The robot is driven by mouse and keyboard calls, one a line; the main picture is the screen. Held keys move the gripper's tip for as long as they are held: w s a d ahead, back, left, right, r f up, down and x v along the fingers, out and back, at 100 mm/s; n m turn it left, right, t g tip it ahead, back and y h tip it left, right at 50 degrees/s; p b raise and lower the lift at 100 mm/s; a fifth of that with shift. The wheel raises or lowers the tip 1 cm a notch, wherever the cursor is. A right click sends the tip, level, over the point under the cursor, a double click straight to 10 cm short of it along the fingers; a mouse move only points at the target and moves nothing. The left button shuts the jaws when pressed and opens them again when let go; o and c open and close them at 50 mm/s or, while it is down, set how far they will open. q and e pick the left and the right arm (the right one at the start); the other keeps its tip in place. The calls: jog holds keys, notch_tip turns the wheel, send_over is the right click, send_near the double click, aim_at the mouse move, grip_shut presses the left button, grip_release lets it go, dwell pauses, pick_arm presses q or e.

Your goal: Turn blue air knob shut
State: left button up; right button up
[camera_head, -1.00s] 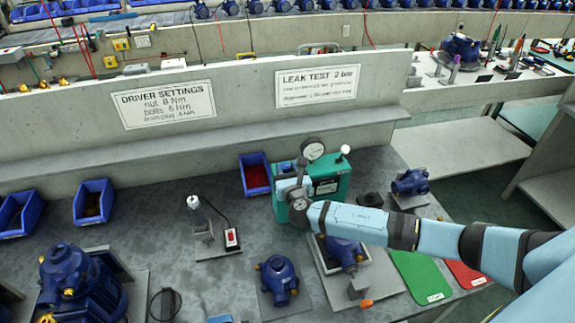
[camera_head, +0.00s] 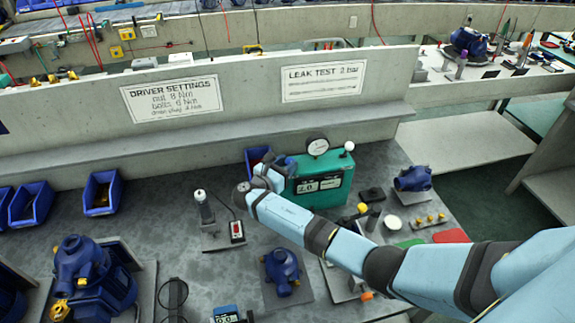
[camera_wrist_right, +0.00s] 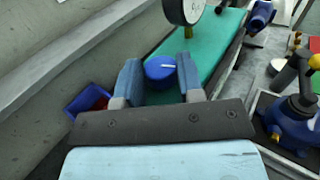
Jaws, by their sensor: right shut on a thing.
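The blue air knob (camera_wrist_right: 160,68) is a round cap with a short white mark. It sits on the teal leak tester (camera_head: 322,186), which has a small display and a round gauge on top. My right gripper (camera_wrist_right: 159,77) has its two fingers on either side of the knob, shut on it, in the right wrist view. In the head view the right gripper (camera_head: 277,170) is at the tester's left end, and the wrist partly hides the knob. The mark lies nearly level in the wrist view. My left gripper is not in view.
A gauge (camera_wrist_right: 184,8) stands close beyond the fingers. A blue bin (camera_wrist_right: 88,101) lies left of the gripper. A driver on a stand (camera_head: 203,207) is left of the wrist. A blue pump (camera_head: 281,270) lies on a mat in front. The low wall (camera_head: 240,110) runs behind.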

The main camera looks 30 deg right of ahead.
jog(key=m+g, duration=0.1)
jog(key=m+g+h, duration=0.1)
jog(key=g, duration=0.1)
jog(key=m+g+b, duration=0.1)
jog(key=g, duration=0.1)
jog(key=shift+w, duration=0.3)
jog(key=shift+m+g, duration=0.6)
jog(key=shift+g, duration=0.3)
jog(key=o, duration=0.9)
jog(key=shift+r, duration=0.1)
notch_tip(320, 180, up, 20)
jog(key=shift+f+p, duration=0.1)
jog(key=shift+p, duration=0.35)
